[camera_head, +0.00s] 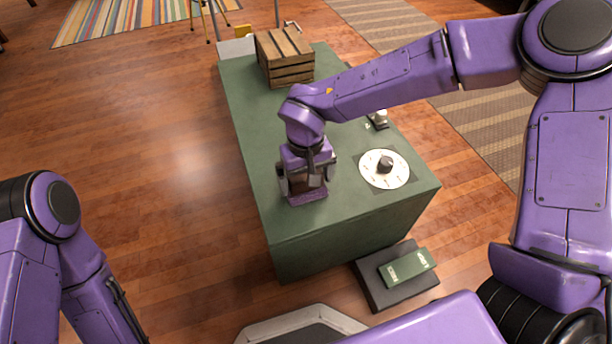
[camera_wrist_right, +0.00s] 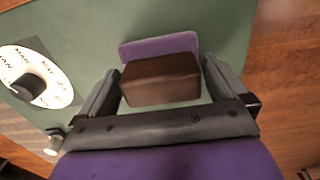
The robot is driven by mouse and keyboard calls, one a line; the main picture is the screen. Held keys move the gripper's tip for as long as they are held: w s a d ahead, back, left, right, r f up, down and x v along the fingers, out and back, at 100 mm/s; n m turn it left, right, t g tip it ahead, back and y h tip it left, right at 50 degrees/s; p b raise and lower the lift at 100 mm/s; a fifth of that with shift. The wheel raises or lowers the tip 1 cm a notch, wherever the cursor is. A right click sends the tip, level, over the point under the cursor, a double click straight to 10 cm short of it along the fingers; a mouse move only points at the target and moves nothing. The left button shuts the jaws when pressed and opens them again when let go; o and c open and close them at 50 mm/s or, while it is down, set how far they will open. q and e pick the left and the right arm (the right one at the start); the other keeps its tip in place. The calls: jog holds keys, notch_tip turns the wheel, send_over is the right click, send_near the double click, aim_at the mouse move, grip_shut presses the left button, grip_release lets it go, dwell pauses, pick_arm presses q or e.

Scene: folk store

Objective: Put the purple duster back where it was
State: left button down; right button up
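The purple duster (camera_head: 307,195), a dark brown block on a purple felt base, is at the near left part of the green table (camera_head: 261,133). My right gripper (camera_head: 308,176) points down over it, one finger on each side. In the right wrist view the duster's brown block (camera_wrist_right: 161,80) lies between the fingers, with narrow gaps beside it. The fingers look spread wide. The felt appears to rest on the tabletop. My left arm (camera_head: 75,260) is at the lower left; its gripper is out of view.
A white round dial with a black knob (camera_head: 385,165) lies right of the duster. A wooden crate (camera_head: 286,56) stands at the table's far end. A small dark item (camera_head: 378,119) sits beyond the dial. A green box (camera_head: 407,268) lies on a dark block by the table's near side.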

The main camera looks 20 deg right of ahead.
notch_tip(320, 180, up, 12)
jog(key=p, duration=0.5)
jog(key=shift+r+p, duration=0.15)
jog(key=shift+p, duration=0.2)
